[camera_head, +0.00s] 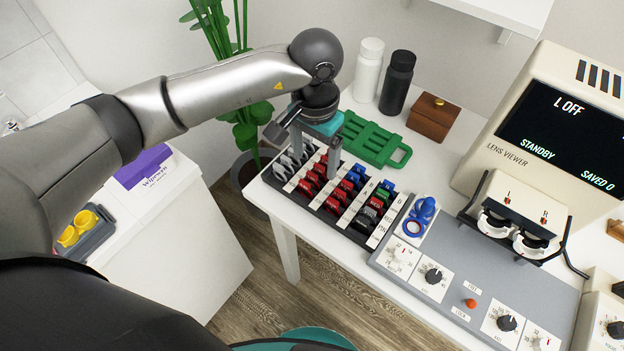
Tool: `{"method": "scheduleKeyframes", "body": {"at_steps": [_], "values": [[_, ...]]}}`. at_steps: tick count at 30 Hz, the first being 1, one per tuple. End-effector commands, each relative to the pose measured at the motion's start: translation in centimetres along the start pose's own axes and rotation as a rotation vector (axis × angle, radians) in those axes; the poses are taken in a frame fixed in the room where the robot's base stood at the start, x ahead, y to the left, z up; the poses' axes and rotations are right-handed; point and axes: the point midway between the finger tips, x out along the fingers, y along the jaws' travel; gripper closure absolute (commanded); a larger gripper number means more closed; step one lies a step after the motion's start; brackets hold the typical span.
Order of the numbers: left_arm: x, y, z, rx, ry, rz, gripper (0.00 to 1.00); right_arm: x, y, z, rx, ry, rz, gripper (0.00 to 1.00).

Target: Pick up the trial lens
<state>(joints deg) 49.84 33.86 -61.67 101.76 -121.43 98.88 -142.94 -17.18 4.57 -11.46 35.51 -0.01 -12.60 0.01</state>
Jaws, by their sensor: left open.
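A black rack (366,244) on the white table holds several trial lenses (310,184) in rows, with grey, red, black, blue and green tabs. Which of them the task means I cannot tell. A separate blue ring-shaped piece (416,219) lies just right of the rack, on a white patch at the console's corner. My left gripper (315,162) points down over the back left part of the rack. It is open, its two fingers apart among the rear lens rows. I cannot tell whether they touch a lens. My right gripper is not in view.
A green slotted frame (373,139) lies behind the rack. White (368,68) and black (397,82) bottles and a brown box (432,118) stand farther back. A lens viewer (552,130) and knobbed console (480,266) fill the right. A plant stands left of the table.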

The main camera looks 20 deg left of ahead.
Motion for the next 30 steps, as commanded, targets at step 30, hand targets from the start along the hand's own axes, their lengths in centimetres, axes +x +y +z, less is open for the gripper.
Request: {"method": "scheduleKeyframes", "body": {"at_steps": [30], "values": [[5.0, -0.2, 0.5, -0.001, 0.0, 0.0, 0.55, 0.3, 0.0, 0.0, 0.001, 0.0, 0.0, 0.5]]}}
